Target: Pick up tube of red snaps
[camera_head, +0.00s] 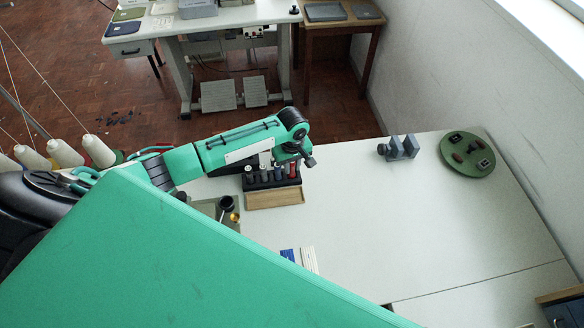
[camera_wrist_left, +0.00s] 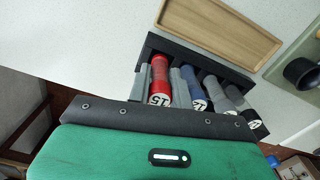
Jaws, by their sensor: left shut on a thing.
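The tube of red snaps (camera_wrist_left: 159,74) stands at one end of a black rack (camera_wrist_left: 205,62) in the left wrist view, its round white lettered end toward the camera. In the head view the red tube (camera_head: 293,171) shows at the rack's right end, just below my left gripper (camera_head: 297,158). In the wrist view the grey fingers of my left gripper (camera_wrist_left: 160,86) lie on both sides of the red tube, shut on it. The tube still appears to be in its rack place. My right gripper is not in view.
Blue (camera_wrist_left: 194,84), grey and black tubes stand beside the red one. A wooden tray (camera_head: 275,198) lies in front of the rack. A dark cup (camera_head: 226,203) is to the left. A grey block fixture (camera_head: 399,148) and green round plate (camera_head: 467,154) are right, with clear table between.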

